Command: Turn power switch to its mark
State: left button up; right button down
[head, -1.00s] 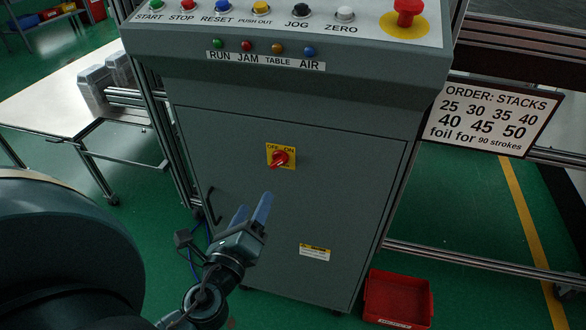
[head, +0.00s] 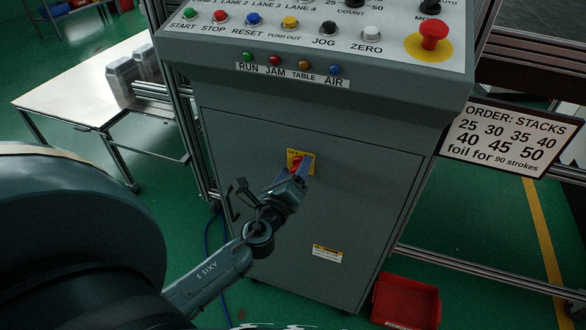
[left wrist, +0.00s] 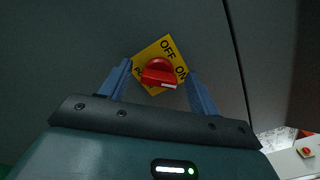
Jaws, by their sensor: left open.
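The power switch is a red rotary knob (left wrist: 159,72) on a yellow plate (left wrist: 150,52) marked OFF and ON. It is on the grey cabinet door. In the left wrist view the knob's white pointer mark points to the right, toward the lower side of ON. My left gripper (left wrist: 160,82) is open, with one blue finger on each side of the knob; I cannot tell whether they touch it. In the head view my left gripper (head: 301,172) covers part of the yellow plate (head: 293,155) and the knob. My right gripper is not in view.
The control panel (head: 310,32) with buttons and a red emergency stop (head: 433,33) juts out above the door. A red bin (head: 406,303) is on the floor at the lower right. A white table (head: 80,92) stands to the left.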

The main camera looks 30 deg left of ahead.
pick_arm(q)
jog(key=shift+c, duration=0.2)
jog(key=c, duration=0.9)
jog(key=shift+c, duration=0.2)
